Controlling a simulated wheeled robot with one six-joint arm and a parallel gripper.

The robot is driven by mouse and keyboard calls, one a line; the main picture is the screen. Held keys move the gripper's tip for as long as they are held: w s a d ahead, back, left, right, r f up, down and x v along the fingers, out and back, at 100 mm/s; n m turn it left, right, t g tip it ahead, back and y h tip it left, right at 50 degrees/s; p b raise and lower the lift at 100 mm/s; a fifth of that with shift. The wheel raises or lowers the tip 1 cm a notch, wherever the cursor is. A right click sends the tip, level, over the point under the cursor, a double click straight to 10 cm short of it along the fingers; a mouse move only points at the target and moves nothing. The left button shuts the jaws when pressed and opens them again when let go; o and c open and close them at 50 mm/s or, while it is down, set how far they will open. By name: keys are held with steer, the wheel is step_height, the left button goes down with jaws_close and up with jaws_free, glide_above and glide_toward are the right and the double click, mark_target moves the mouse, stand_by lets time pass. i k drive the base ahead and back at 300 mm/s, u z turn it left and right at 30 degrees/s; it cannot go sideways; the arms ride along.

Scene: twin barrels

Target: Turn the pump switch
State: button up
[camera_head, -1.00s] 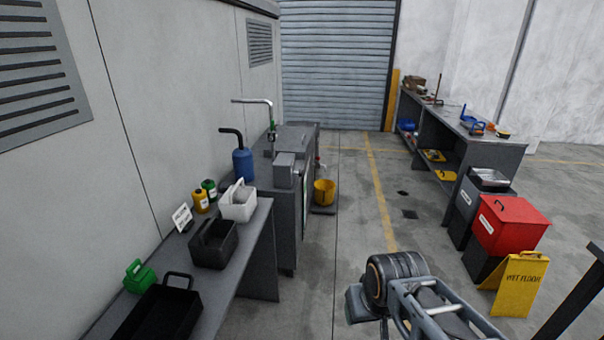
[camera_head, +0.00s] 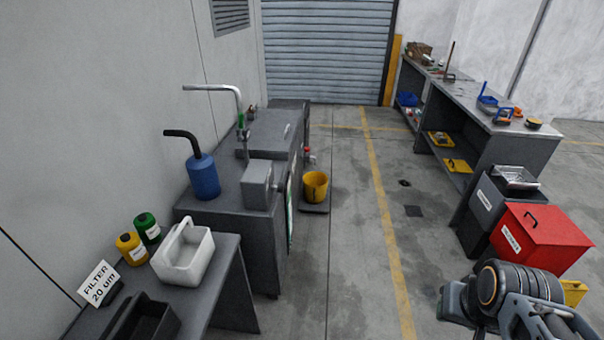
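The pump switch cannot be made out for certain. A grey box (camera_head: 257,184) stands on the near end of the dark cabinet (camera_head: 232,206) along the left wall. A bent metal pipe (camera_head: 226,88) and a blue canister (camera_head: 203,176) with a black hose stand on the same cabinet. A small red part (camera_head: 307,152) shows on the cabinet's right side, above a yellow bucket (camera_head: 315,186). Part of my arm shows at the lower right, well apart from the cabinet. My gripper's fingertips are not visible.
A bench (camera_head: 221,270) at the lower left holds a white caddy (camera_head: 183,252), yellow and green bottles and a "FILTER 20 um" sign (camera_head: 98,284). Right are a long workbench (camera_head: 466,112), a red bin (camera_head: 540,240) and a partly hidden yellow floor sign. The middle floor aisle is clear.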

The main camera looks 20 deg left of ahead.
mark_target(281, 187)
steer(key=u, duration=0.15)
steer(key=i, duration=0.85)
steer(key=u, duration=1.2)
steer(key=i, duration=0.75)
steer(key=u, duration=0.7)
